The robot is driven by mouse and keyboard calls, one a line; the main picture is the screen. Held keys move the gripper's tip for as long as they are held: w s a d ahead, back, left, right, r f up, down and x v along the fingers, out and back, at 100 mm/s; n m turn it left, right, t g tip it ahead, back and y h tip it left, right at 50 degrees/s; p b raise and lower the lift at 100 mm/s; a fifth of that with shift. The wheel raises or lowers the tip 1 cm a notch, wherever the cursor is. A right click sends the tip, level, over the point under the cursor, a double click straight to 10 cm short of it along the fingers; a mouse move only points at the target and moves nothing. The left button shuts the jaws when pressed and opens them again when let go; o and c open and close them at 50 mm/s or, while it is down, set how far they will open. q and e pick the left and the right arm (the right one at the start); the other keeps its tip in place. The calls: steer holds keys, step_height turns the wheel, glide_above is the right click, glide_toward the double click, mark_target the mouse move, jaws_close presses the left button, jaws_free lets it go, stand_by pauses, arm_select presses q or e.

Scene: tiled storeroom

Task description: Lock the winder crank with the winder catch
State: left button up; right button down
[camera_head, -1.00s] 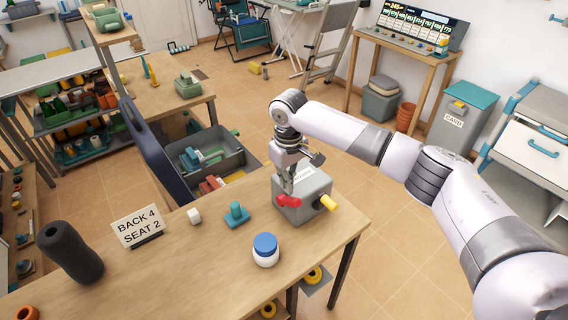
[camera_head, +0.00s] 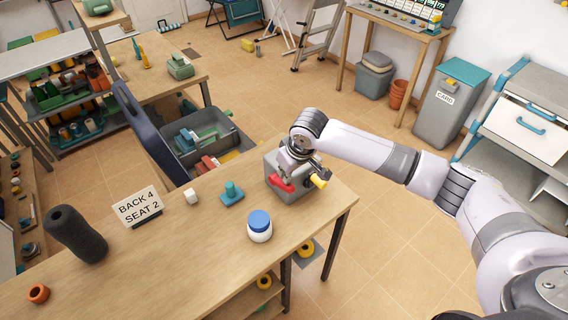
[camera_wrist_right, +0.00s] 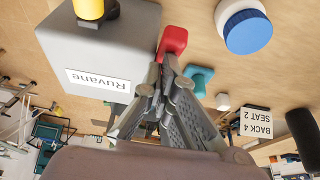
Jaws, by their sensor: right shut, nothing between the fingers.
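The winder is a grey box (camera_head: 291,190) at the right end of the wooden bench. It has a red lever (camera_head: 281,184) on its near left side and a yellow knob (camera_head: 319,181) on its right; which is the crank and which the catch, I cannot tell for sure. In the wrist view the box (camera_wrist_right: 95,50) bears a "Ruvane" label, with the yellow knob (camera_wrist_right: 88,8) and the red lever (camera_wrist_right: 173,40). My right gripper (camera_wrist_right: 166,66) is shut and empty, its tips close against the red lever; contact is unclear. My left gripper is out of view.
On the bench (camera_head: 190,260) are a white jar with blue lid (camera_head: 259,226), a teal block (camera_head: 231,193), a white cube (camera_head: 191,196), a sign (camera_head: 137,204), a black cylinder (camera_head: 75,234) and an orange ring (camera_head: 38,293). A grey crate (camera_head: 205,145) stands behind.

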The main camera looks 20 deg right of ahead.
steer(key=shift+s+f+t+y, duration=0.25)
steer(key=shift+f+t, duration=0.2)
steer(key=shift+t, duration=0.25)
